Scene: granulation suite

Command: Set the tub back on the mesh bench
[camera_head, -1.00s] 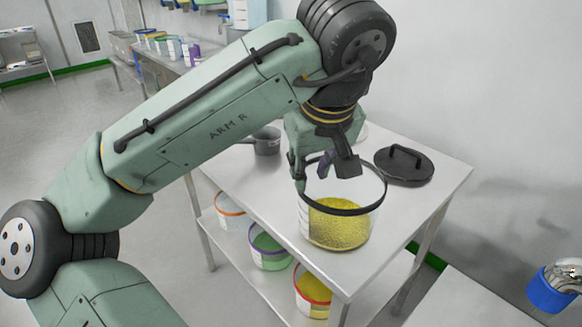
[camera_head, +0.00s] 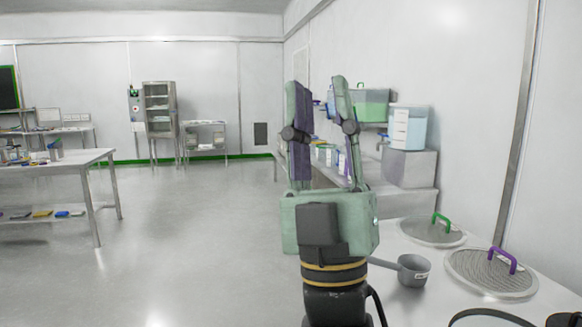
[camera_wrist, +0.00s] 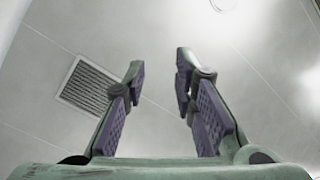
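My gripper (camera_head: 318,88) points up in the head view, its two fingers apart with nothing between them. In the wrist view my gripper (camera_wrist: 160,65) is also open and empty, facing the ceiling. A dark curved rim (camera_head: 485,313) shows at the bottom edge of the head view, on the steel table (camera_head: 395,240); it looks like the rim of the tub of yellow granules, but its body is out of frame. No mesh bench can be made out for certain.
A grey scoop (camera_head: 412,270), a green-handled disc (camera_head: 433,230) and a purple-handled disc (camera_head: 492,272) lie on the table. Beyond, a green container (camera_head: 370,105) and a pale-blue container (camera_head: 408,128) stand by the wall. Open floor (camera_head: 190,240) lies left.

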